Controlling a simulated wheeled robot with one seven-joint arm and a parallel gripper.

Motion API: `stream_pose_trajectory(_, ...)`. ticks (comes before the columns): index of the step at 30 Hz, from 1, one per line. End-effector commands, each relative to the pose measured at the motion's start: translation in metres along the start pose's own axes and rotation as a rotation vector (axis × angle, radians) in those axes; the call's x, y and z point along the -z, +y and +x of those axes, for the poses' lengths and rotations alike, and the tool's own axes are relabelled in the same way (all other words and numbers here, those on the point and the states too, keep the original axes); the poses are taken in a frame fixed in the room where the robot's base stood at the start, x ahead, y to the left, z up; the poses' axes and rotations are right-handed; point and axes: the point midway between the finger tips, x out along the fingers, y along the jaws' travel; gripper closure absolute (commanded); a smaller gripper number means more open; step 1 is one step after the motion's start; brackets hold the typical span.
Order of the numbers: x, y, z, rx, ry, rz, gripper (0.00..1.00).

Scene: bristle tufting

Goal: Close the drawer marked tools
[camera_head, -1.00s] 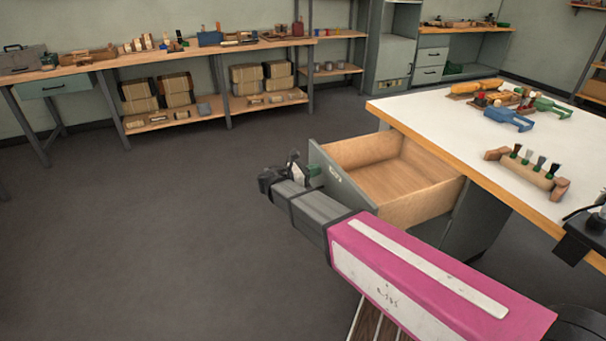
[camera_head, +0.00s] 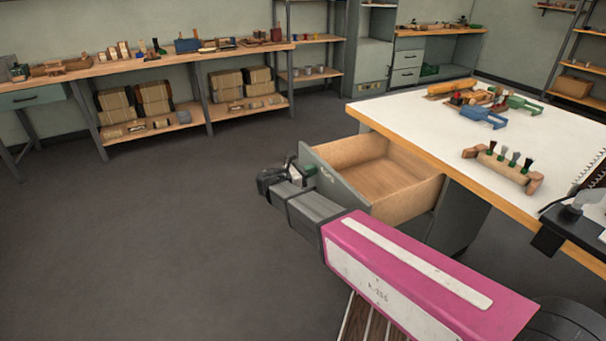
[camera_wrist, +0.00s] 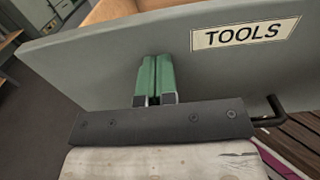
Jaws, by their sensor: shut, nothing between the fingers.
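The drawer (camera_head: 395,205) stands open under the white-topped workbench, its wooden inside empty. Its grey front (camera_wrist: 130,55) carries a label (camera_wrist: 245,33) reading TOOLS in the wrist view. My gripper (camera_head: 309,170) is at the outer side of this front. In the wrist view its two green fingers (camera_wrist: 155,80) are together, empty, and point at the front, left of and below the label. They look close to the panel; whether they touch it I cannot tell. A black bent bar (camera_wrist: 272,113), seemingly the handle, shows at the right, partly hidden behind my gripper.
The workbench top (camera_head: 420,115) holds a brush block (camera_head: 503,165), blue (camera_head: 484,117) and green tools, and a dark device at its near edge. Shelving (camera_head: 160,70) runs along the back wall. The floor (camera_head: 150,230) left of the drawer is clear.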

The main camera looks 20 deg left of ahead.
Motion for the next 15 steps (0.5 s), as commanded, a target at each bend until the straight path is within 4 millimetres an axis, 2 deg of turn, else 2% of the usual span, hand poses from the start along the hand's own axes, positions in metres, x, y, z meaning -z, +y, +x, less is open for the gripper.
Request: stream_pose_trajectory(15,0.000,0.000,0.144,0.004,-0.001,0.000,1.00)
